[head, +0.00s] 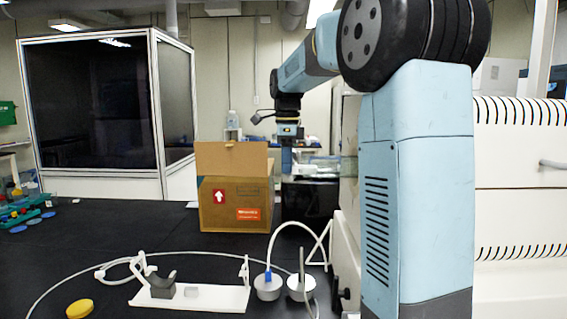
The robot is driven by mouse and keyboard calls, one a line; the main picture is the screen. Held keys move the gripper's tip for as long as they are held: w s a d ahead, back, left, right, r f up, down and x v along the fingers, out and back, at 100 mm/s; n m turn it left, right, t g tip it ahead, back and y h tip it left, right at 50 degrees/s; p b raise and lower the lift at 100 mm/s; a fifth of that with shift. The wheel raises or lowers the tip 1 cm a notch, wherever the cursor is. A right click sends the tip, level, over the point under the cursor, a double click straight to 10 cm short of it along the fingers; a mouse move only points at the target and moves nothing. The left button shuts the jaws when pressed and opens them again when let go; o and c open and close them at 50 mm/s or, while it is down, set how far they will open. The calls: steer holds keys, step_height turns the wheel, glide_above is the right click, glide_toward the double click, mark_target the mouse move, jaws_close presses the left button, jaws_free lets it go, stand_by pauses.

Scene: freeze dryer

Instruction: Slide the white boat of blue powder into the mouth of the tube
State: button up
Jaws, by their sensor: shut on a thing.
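My arm reaches from the right foreground towards the back, and its end turns down above the bench behind the cardboard box. My gripper (287,150) is small at this distance, beside pale items on the bench. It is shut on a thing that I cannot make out. I cannot pick out the white boat or its blue powder. I cannot identify the tube or its mouth either.
An open cardboard box (235,205) stands mid-bench, near my gripper. A dark-windowed cabinet (95,105) stands back left.

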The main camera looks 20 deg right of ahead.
steer(key=shift+s+d, duration=0.25)
steer(key=shift+d, duration=0.3)
steer(key=shift+s+d, duration=0.25)
steer(key=shift+d, duration=0.25)
steer(key=o, duration=0.9)
steer(key=shift+r, duration=0.15)
steer(key=shift+r, duration=1.15)
steer(key=shift+r, duration=0.15)
steer(key=shift+w+a+r, duration=0.2)
steer(key=shift+a+r, duration=0.25)
steer(key=shift+r, duration=0.35)
steer(key=shift+w+a+r, duration=0.2)
steer(key=shift+a+r, duration=0.3)
steer(key=shift+r, duration=0.3)
steer(key=shift+w+a+r, duration=0.2)
steer(key=shift+a+r, duration=0.25)
steer(key=shift+r, duration=0.35)
